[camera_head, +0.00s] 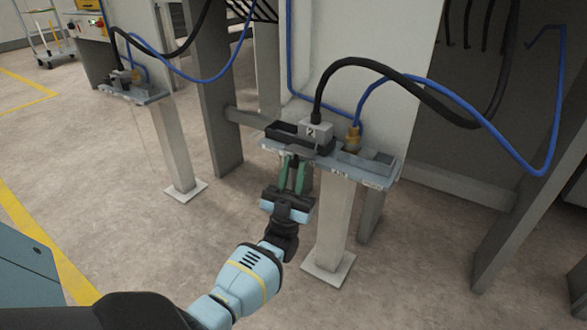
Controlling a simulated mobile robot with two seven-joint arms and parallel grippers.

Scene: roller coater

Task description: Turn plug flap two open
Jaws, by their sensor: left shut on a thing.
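The plug (316,132) marked "2" is a grey block with a black cable on top. It sits on a small grey-blue shelf (376,178) on a post. Dark parts of its socket (284,131) show beside and in front of it. My left gripper (294,158) reaches up from below with green fingers at the shelf's front edge. It is shut on a dark part in front of the plug, which looks like plug flap two. The fingers and shelf edge hide most of the flap, so I cannot tell its angle. My right gripper is out of view.
A brass fitting (352,138) with a blue hose stands right of the plug. Black cable (440,110) and blue hose (500,145) loop to the right. A similar shelf (135,93) stands at the back left. The floor (130,215) on the left is clear.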

